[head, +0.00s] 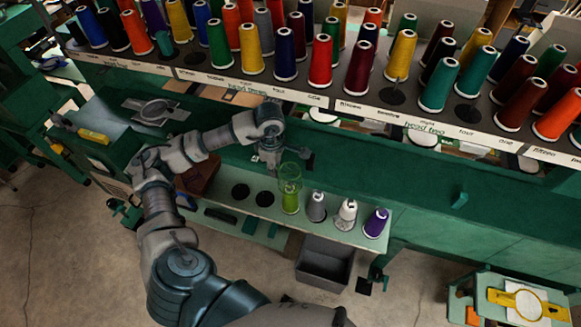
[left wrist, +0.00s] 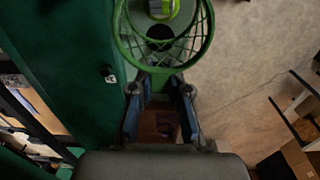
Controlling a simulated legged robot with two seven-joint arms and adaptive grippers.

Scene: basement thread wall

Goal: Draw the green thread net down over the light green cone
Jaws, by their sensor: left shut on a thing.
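The light green cone (head: 290,204) stands upright on the small shelf, at the left of a row of cones. The green thread net (head: 290,174) is at the cone's top in the head view. Through its ring in the left wrist view (left wrist: 124,48), the cone (left wrist: 160,9) shows near the top edge. I cannot tell how far the net is around the cone. My left gripper (head: 276,165) is shut on the net's near rim, between its two fingers in the left wrist view (left wrist: 158,88). My right gripper is not in view.
Grey (head: 316,207), pale (head: 346,214) and purple (head: 376,223) cones stand right of the light green one. Dark round spots (head: 240,191) lie left of it. A grey bin (head: 325,262) is below the shelf. A rack of many coloured cones (head: 330,88) runs above.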

